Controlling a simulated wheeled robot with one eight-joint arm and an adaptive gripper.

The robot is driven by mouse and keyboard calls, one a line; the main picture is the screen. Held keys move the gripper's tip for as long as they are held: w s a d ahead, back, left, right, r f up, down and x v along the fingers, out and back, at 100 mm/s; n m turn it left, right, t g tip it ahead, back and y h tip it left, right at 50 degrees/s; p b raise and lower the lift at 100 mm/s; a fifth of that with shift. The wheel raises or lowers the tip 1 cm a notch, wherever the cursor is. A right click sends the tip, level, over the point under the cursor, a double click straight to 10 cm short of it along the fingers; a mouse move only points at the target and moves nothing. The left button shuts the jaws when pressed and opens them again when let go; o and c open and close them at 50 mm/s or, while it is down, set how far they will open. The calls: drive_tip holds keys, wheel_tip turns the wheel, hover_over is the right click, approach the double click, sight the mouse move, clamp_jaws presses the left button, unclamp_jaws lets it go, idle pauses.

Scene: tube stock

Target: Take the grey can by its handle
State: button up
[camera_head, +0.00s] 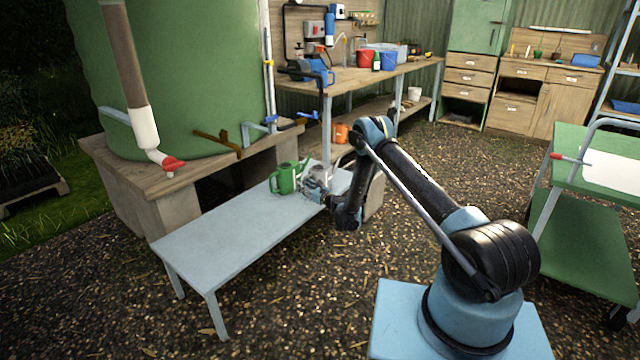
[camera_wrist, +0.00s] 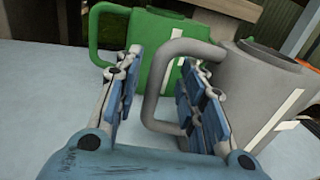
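The grey can (camera_head: 317,173) stands on the pale bench (camera_head: 225,222), just right of the green can (camera_head: 285,180). My gripper (camera_head: 316,191) is low at the bench, close to the grey can. In the wrist view my gripper (camera_wrist: 162,68) is open. The upright bar of the grey can's handle (camera_wrist: 152,95) shows between the two fingers, with a gap to the left finger. The right finger overlaps the handle's opening and hides part of the grey can's body (camera_wrist: 262,90). I cannot tell whether it touches. The green can (camera_wrist: 148,45) stands behind.
The large green tank (camera_head: 180,75) on its wooden stand (camera_head: 130,165) is behind the bench. A workbench (camera_head: 345,80) with tools and tubs is at the back. A green cart (camera_head: 575,220) stands at right. The bench's near left part is clear.

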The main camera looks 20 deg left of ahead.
drive_tip(key=shift+s+a, duration=0.15)
drive_tip(key=shift+a, duration=0.05)
clamp_jaws()
